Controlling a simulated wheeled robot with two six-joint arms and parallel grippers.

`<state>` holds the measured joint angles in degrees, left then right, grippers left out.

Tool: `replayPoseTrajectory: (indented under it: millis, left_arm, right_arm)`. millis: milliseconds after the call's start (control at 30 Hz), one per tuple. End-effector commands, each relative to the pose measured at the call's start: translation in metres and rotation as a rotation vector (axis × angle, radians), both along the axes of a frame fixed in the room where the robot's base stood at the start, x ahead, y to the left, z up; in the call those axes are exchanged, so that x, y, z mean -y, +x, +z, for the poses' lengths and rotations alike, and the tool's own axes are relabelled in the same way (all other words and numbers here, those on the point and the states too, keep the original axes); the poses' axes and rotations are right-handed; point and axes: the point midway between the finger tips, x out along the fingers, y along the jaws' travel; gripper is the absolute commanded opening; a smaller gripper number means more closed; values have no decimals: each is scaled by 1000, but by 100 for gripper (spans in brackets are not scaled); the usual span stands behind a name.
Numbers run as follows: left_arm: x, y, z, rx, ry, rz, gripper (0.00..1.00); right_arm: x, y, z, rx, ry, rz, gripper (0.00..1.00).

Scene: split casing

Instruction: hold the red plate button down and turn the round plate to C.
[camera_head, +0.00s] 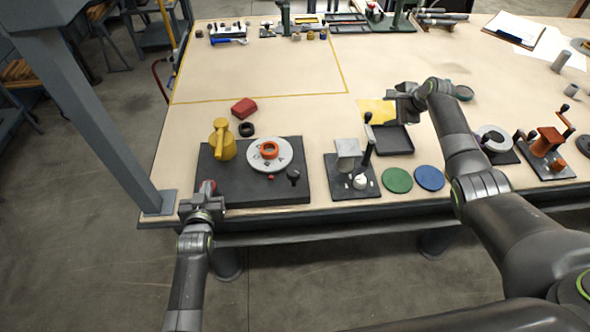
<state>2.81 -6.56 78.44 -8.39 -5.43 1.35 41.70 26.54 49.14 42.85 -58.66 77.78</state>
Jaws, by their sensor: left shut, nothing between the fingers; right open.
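The round plate (284,158) is a light grey disc with an orange ring (269,149) at its middle, on a dark base board (235,180). Its letters are too small to read. A red spot (208,186) shows at the board's front left corner, right at my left gripper (207,190); I cannot tell whether they touch. My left gripper is shut and empty. A smaller red piece (270,177) lies at the plate's front edge. My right gripper (397,93) is open and empty, far to the right of the plate, over a yellow sheet (372,108).
A yellow jug-like part (221,140) and a black knob (293,175) stand on the board beside the plate. A lever fixture (348,160), black tray (392,140), green disc (397,180) and blue disc (430,178) lie to the right.

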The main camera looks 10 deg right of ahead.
Motion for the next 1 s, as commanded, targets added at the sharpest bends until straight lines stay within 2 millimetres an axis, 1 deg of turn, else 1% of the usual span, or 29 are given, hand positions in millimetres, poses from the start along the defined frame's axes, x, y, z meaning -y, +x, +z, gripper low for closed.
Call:
replayPoseTrajectory:
  millis: [33,200,333,467,567,667,767,867,1000]
  left_arm:
    - [-1,-3,-7,-17,2,1,0]
    - [-1,-3,-7,-17,2,1,0]
    - [-1,-3,-7,-17,2,1,0]
    - [-1,-3,-7,-17,2,1,0]
    - [-1,-3,-7,-17,2,1,0]
    - [-1,-3,-7,-17,2,1,0]
    - [-1,-3,-7,-17,2,1,0]
    - [-1,-3,-7,-17,2,1,0]
    - [-1,-3,-7,-17,2,1,0]
  right_arm:
    - [3,-1,-11,35,-69,-1,59]
    - [15,-1,-27,179,-316,12,59]
    - [17,-3,-30,298,-500,46,59]
    - [11,-8,-28,424,-676,97,59]
    - [2,-15,-23,522,-804,149,59]
    - [-12,-23,-17,625,-931,212,59]
    - [-31,-34,-11,728,-1047,282,59]
    - [-53,-48,-5,832,-1161,365,59]
    - [-90,-72,0,977,-1304,495,59]
